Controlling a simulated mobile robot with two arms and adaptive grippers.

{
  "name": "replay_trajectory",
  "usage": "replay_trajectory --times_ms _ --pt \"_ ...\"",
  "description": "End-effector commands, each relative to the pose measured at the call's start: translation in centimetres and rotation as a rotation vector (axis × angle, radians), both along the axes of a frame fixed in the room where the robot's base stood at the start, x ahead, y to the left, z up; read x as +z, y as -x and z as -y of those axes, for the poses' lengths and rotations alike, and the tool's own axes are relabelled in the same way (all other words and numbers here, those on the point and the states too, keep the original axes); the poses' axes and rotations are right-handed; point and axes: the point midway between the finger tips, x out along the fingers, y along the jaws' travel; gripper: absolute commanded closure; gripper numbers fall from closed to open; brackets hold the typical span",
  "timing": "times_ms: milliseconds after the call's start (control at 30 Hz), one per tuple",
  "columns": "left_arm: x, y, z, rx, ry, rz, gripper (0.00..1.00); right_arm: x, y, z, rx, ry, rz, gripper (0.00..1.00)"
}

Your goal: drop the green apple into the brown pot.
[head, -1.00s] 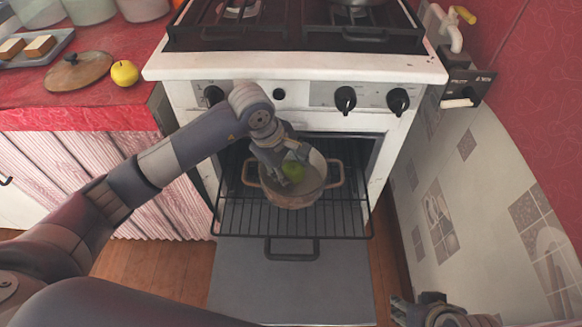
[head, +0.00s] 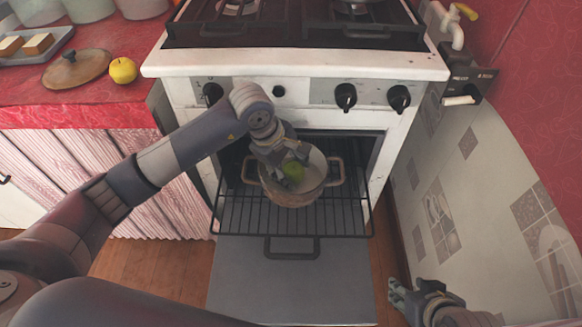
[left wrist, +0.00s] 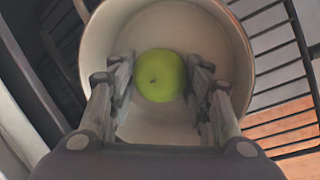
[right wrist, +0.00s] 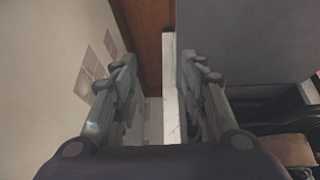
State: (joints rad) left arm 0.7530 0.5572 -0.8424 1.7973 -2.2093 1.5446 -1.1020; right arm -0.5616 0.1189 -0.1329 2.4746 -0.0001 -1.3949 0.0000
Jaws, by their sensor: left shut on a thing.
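The brown pot (head: 290,198) stands upright on the pulled-out oven rack, its pale inside also filling the middle of the left wrist view (left wrist: 243,60). My left gripper (head: 282,165) reaches down over the pot's mouth from the left. It is shut on the green apple (head: 293,172), which shows between its two fingers in the left wrist view (left wrist: 160,76). The apple is over or within the pot's mouth; how far it is above the bottom I cannot tell. My right gripper (head: 394,290) is low at the right by the tiled wall. Its fingers are apart and empty in the right wrist view (right wrist: 160,80).
The oven rack (head: 240,215) sticks out over the lowered oven door (head: 290,275). The stove front with knobs rises just behind the pot. The tiled wall (head: 450,200) is close at right.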

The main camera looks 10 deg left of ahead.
Motion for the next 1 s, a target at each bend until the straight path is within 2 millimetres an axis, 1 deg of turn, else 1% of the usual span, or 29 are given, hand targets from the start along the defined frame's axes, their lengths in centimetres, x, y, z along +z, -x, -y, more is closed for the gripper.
replay_trajectory --times_ms 200,233,267,700,767,967,1000 --pt "-0.1 0.0 0.0 0.0 0.0 0.001 0.79 0.1 -0.3 -0.2 0.001 -0.006 0.014 0.6" --pt "-0.1 0.0 0.0 0.0 0.0 0.0 0.53 0.1 -0.3 -0.2 0.002 -0.007 0.014 0.6" --pt "-0.1 0.0 0.0 0.0 0.0 0.0 0.46 0.1 -0.3 -0.2 0.001 -0.007 0.014 0.6" --pt "0.1 0.0 0.0 0.0 0.0 0.0 0.46 0.1 0.0 -0.2 0.001 -0.003 -0.003 0.6" --pt "0.3 0.0 0.0 0.0 0.0 -0.001 0.46 -0.1 0.8 0.1 -0.001 0.005 -0.036 0.6" --pt "1.5 0.0 0.0 0.0 0.0 0.0 0.46 -0.5 4.7 1.3 -0.015 0.04 -0.201 0.6" --pt "2.6 0.0 -0.3 0.001 -0.001 0.006 0.46 -0.3 4.8 1.3 -0.016 0.04 -0.204 0.6"
